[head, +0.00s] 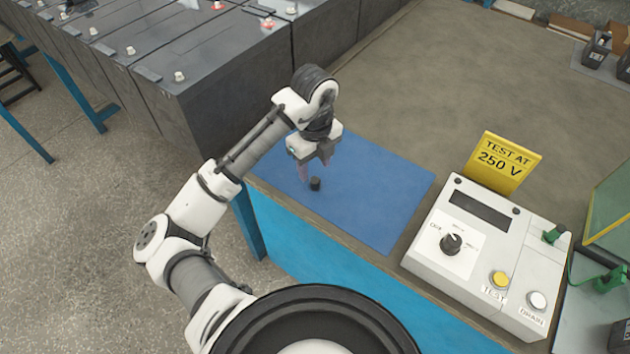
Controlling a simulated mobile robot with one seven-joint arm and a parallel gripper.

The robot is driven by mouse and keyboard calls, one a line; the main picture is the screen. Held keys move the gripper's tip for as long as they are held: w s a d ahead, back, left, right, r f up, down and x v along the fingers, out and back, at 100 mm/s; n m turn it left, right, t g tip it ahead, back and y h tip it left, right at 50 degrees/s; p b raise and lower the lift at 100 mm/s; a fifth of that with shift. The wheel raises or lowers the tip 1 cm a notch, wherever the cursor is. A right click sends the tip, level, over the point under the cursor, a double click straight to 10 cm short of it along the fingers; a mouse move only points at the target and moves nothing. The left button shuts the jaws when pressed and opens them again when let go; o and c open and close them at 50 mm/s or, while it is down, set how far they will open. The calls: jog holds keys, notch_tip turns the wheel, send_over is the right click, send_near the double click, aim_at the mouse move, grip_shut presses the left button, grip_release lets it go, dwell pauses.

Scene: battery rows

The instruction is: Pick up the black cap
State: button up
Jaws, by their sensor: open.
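The black cap (315,184) is a small dark cylinder standing on the blue mat (385,195), near the mat's left side. My gripper (314,168) points down just above and around the cap's place in the picture, with its fingers apart. It looks open and empty. I cannot tell from this one view whether the fingertips are level with the cap or still above it.
A white tester (430,252) with a dial, buttons and a yellow sign (502,161) stands right of the mat. Large dark batteries (225,85) are at the upper left. Small black items lie at the far right. The tabletop (430,90) behind the mat is clear.

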aim_at(315, 180)
notch_tip(315, 180, down, 4)
jog(key=shift+f+p, duration=0.15)
jog(key=shift+p, duration=0.2)
jog(key=shift+c, duration=0.2)
jog(key=c, duration=1)
